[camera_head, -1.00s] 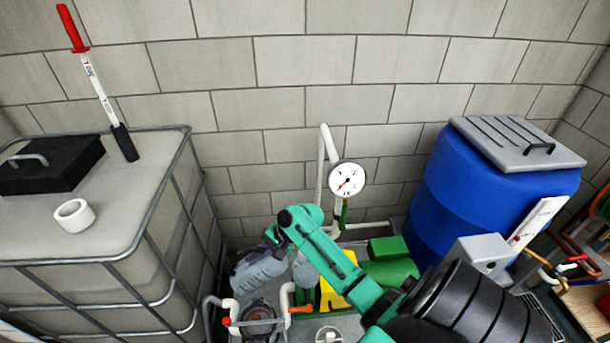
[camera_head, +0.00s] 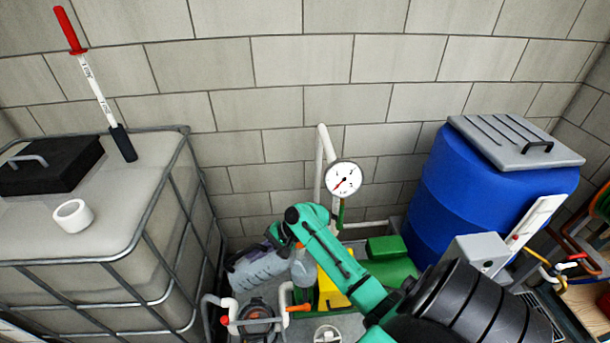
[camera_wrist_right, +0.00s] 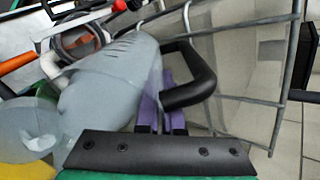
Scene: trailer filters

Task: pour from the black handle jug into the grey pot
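The grey, translucent black handle jug (camera_head: 258,270) is held lying well over on its side, low near the wall, partly behind my right arm. In the right wrist view the jug (camera_wrist_right: 115,85) fills the middle, with its black handle (camera_wrist_right: 200,80) to the right. My right gripper (camera_wrist_right: 160,108) has its purple fingers closed at that handle. A round pot with a grey rim and dark inside (camera_head: 257,312) stands below the jug between white pipes; it seems to be the grey pot. I cannot see any liquid falling. My left gripper is out of view.
A large caged tank (camera_head: 90,225) stands left. A blue barrel (camera_head: 455,195) stands right. A pressure gauge (camera_head: 343,179) on a white pipe, a yellow container (camera_head: 333,292) and a green container (camera_head: 390,268) crowd the space around my right arm. A pale translucent object (camera_head: 304,269) is beside the jug.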

